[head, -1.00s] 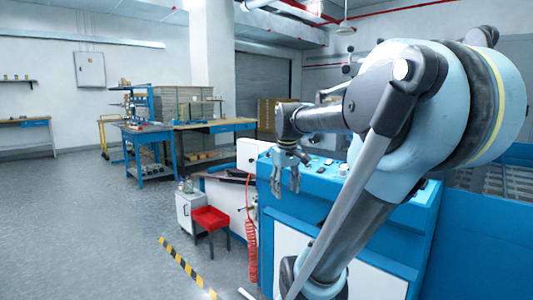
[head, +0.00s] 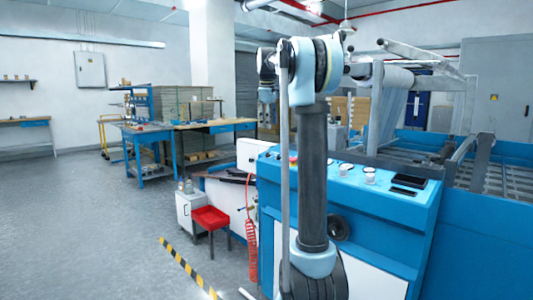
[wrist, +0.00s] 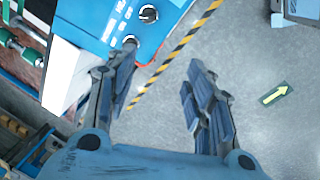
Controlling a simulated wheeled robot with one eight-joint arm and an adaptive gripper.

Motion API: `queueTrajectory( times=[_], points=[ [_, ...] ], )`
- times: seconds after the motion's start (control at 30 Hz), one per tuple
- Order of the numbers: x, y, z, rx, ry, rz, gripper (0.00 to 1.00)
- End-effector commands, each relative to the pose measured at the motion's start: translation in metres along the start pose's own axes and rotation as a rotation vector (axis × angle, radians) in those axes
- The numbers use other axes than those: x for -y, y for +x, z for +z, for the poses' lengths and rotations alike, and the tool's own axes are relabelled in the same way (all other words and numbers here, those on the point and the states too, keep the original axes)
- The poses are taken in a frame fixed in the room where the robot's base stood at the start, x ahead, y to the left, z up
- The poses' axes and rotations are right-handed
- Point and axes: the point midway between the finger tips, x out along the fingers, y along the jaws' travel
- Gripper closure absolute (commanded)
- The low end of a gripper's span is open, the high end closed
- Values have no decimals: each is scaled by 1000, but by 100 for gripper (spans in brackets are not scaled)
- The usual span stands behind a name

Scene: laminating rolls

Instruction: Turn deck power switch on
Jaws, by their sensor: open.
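The blue machine deck (head: 380,203) carries a sloped panel with several round controls, including a white-rimmed knob (head: 369,175). I cannot tell which control is the deck power switch; part of the panel is hidden behind my arm. In the wrist view, a corner of the blue panel (wrist: 95,20) shows at the top left with two round controls, one of them a white-rimmed knob (wrist: 148,14). My gripper (wrist: 163,62) is open and empty, fingers spread, with grey floor visible between them. The left finger overlaps the panel's edge in the picture. In the head view my gripper (head: 267,112) is small, behind the panel's left end.
A dark flat device (head: 408,181) lies on the deck's right side. A white box (head: 252,153) stands at the deck's left end. A red stool (head: 210,218) and a coiled red hose (head: 251,240) are at the left. Open floor lies farther left.

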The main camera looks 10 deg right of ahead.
Motion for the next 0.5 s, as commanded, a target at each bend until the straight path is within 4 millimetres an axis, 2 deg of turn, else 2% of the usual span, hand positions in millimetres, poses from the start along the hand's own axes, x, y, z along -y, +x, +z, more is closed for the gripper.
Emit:
queueTrajectory(
  times=[0.03, 0.2, 0.33, 0.5],
  points=[
    [-13, -1, -9, 2, -27, 0, 52],
    [-42, -2, -29, 7, -105, 1, 52],
    [-54, -1, -37, 9, -139, 2, 52],
    [-58, 5, -40, 10, -152, 2, 52]
  ],
)
